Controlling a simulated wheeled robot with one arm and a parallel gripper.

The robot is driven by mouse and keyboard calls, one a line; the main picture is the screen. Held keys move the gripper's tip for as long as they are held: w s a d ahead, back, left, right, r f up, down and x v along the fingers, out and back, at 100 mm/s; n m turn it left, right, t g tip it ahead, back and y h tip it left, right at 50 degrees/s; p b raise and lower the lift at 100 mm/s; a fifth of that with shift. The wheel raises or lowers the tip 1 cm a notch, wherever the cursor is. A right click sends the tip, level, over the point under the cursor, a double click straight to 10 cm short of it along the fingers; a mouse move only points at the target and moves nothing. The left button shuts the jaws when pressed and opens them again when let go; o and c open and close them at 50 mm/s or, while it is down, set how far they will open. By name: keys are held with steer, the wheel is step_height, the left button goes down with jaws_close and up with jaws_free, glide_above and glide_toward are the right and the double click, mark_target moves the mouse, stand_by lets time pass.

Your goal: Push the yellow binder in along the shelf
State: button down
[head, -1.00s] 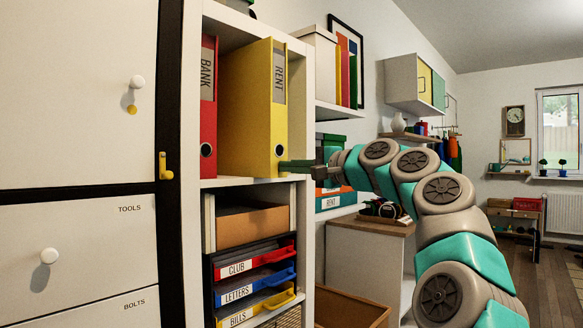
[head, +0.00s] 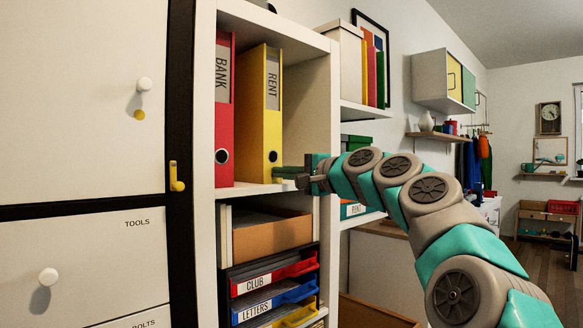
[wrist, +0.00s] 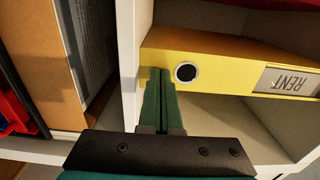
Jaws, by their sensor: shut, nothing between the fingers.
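The yellow binder (head: 257,125), labelled RENT, stands upright on the shelf beside the red binder (head: 224,125), labelled BANK. Its spine looks roughly level with the red one's. In the wrist view the yellow spine (wrist: 222,70) with its round finger hole fills the upper right. My gripper (head: 280,174) is shut and empty, its green fingertips at the low end of the yellow spine. In the wrist view the closed fingertips (wrist: 156,74) meet or nearly meet the spine; I cannot tell if they touch.
The white shelf upright (head: 326,120) stands right of the binder, with an empty gap between. Below the shelf board are a brown tray (head: 270,235) and labelled drawers (head: 275,275). A cabinet (head: 80,100) with knobs and a yellow handle is on the left.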

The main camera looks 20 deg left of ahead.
steer(key=b+v, duration=0.2)
steer(key=v, duration=1.2)
steer(key=s+d+f+n+g+h, duration=0.15)
steer(key=s+f, duration=0.25)
steer(key=f, duration=0.4)
steer(key=s+d+f+n+h, duration=0.1)
steer(key=s+d+f+h, duration=0.2)
steer(key=f, duration=0.5)
steer(key=s+d+f+n+g+h, duration=0.1)
steer(key=s+f+n+h, duration=0.15)
steer(key=s+f, duration=0.4)
steer(key=s+d+f+g+h, duration=0.3)
steer(key=s+d+f+h, duration=0.1)
steer(key=s+d+f, duration=0.7)
steer(key=s+d+f+g+h, duration=0.3)
steer(key=s+d+f+h, duration=0.2)
steer(key=s+d+f, duration=0.7)
steer(key=d+f, duration=0.3)
steer(key=f, duration=0.3)
steer(key=shift+s+d+m+h, duration=0.2)
steer(key=shift+d+m+h, duration=0.1)
steer(key=shift+d, duration=0.05)
steer(key=shift+f, duration=0.1)
